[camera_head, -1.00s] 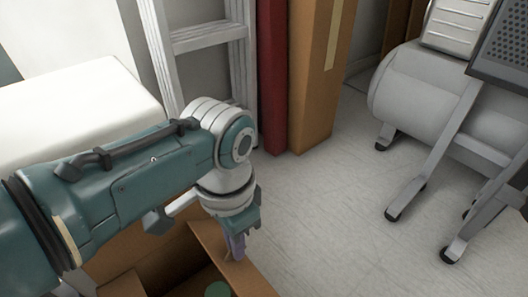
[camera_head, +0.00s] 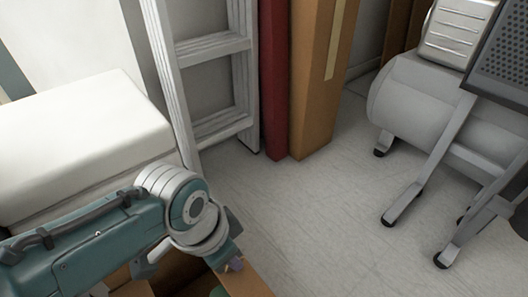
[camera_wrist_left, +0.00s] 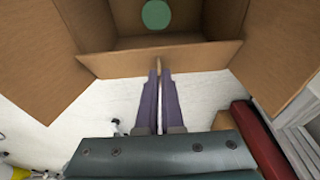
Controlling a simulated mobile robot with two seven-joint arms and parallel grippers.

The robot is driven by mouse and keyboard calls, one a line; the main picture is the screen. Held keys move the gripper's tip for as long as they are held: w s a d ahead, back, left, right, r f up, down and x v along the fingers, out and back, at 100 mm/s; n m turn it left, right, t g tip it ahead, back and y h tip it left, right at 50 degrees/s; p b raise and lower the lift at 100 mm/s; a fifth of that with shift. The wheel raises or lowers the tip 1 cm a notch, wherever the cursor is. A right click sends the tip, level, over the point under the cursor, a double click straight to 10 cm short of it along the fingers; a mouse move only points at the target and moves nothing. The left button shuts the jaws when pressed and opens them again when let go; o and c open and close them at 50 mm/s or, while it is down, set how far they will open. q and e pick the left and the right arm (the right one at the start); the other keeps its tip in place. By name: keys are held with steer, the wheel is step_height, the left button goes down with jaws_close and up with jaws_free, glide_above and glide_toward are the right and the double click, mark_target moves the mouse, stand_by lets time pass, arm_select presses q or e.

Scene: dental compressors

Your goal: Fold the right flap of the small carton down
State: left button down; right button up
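The small carton shows at the bottom of the head view, mostly cut off, with its right flap (camera_head: 246,281) sloping outward. In the left wrist view the open carton (camera_wrist_left: 190,22) has a green round thing (camera_wrist_left: 156,14) inside. A flap (camera_wrist_left: 120,63) crosses its near side, and other flaps spread left and right. My left gripper (camera_wrist_left: 160,72) has its purple fingers close together with a thin gap. Their tips are at this near flap's edge; I cannot tell if they touch it. In the head view the gripper (camera_head: 235,265) is beside the right flap. My right gripper is not in view.
A white padded block (camera_head: 80,140) stands at the left, with a ladder (camera_head: 210,75) behind. A red panel (camera_head: 273,80) and a tall cardboard box (camera_head: 315,85) stand at the back. A grey compressor tank (camera_head: 420,105) on legs is at the right. The floor (camera_head: 320,215) between is clear.

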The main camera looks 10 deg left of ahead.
arm_select(q)
steer(key=shift+s+a+t, duration=0.25)
steer(key=shift+t, duration=0.05)
steer(key=shift+s+a+f+t+h, duration=0.15)
steer(key=shift+s+f+t+h, duration=0.1)
steer(key=shift+f+t+h, duration=0.35)
steer(key=shift+s+a+f+t+h+b, duration=0.1)
steer(key=shift+a+f+t+h+b, duration=0.05)
steer(key=shift+t+h+b, duration=0.3)
steer(key=shift+s+a+f+t+h+b, duration=0.1)
steer(key=shift+s+t+h+b, duration=0.1)
steer(key=shift+t+h+b, duration=0.3)
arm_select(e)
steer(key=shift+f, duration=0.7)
